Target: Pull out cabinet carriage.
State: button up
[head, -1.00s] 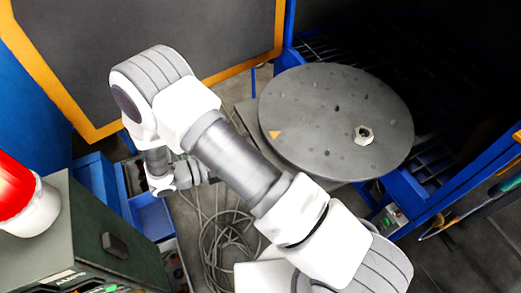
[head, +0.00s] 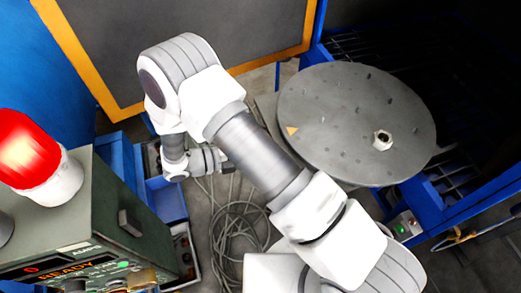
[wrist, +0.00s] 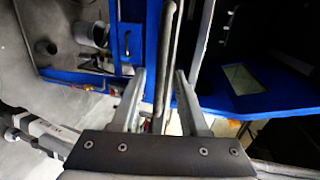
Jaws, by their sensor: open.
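The cabinet carriage appears as a blue frame (head: 408,190) carrying a round grey turntable disc (head: 340,120), with a hex nut on the disc. It stands at the mouth of the dark cabinet on the right of the head view. My gripper (wrist: 160,78) is open in the wrist view, its two fingers pointing up the picture. A long grey bar (wrist: 166,60) runs between the fingers, with gaps visible on either side. I cannot tell whether the bar belongs to the carriage. In the head view my arm crosses the middle, and the fingers cannot be made out there.
A green control box (head: 125,225) with a red lamp (head: 28,150) and a READY display stands at the lower left. Looped grey cables (head: 238,230) lie on the floor. A grey panel with a yellow edge (head: 75,60) stands behind my arm. Blue bins (head: 165,205) are beside the box.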

jog(key=v, duration=0.7)
jog(key=shift+a, duration=0.25)
jog(key=shift+s+r, duration=0.1)
jog(key=d+r+m+g+y+p, duration=0.1)
jog(key=d+r+m+g+y, duration=0.2)
jog(key=d+r+m, duration=0.45)
jog(key=d+r+m+g+y, duration=0.3)
jog(key=d+r+m, duration=0.2)
jog(key=r+m, duration=0.55)
jog(key=s+d+r+m+t+y+p, duration=0.1)
jog(key=s+d+r+m+t+y, duration=0.2)
jog(key=r+m, duration=0.4)
jog(key=s+d+r+m+t+y+p, duration=0.1)
jog(key=s+d+r+m+t+y, duration=0.2)
jog(key=m, duration=1.1)
jog(key=s+d+r+y, duration=0.2)
jog(key=s+r, duration=0.1)
jog(key=s, duration=0.1)
jog(key=shift+s+r+m+t+y, duration=0.15)
jog(key=shift+r+m+t+y, duration=0.15)
jog(key=shift+r+m+y, duration=0.1)
jog(key=shift+d, duration=0.4)
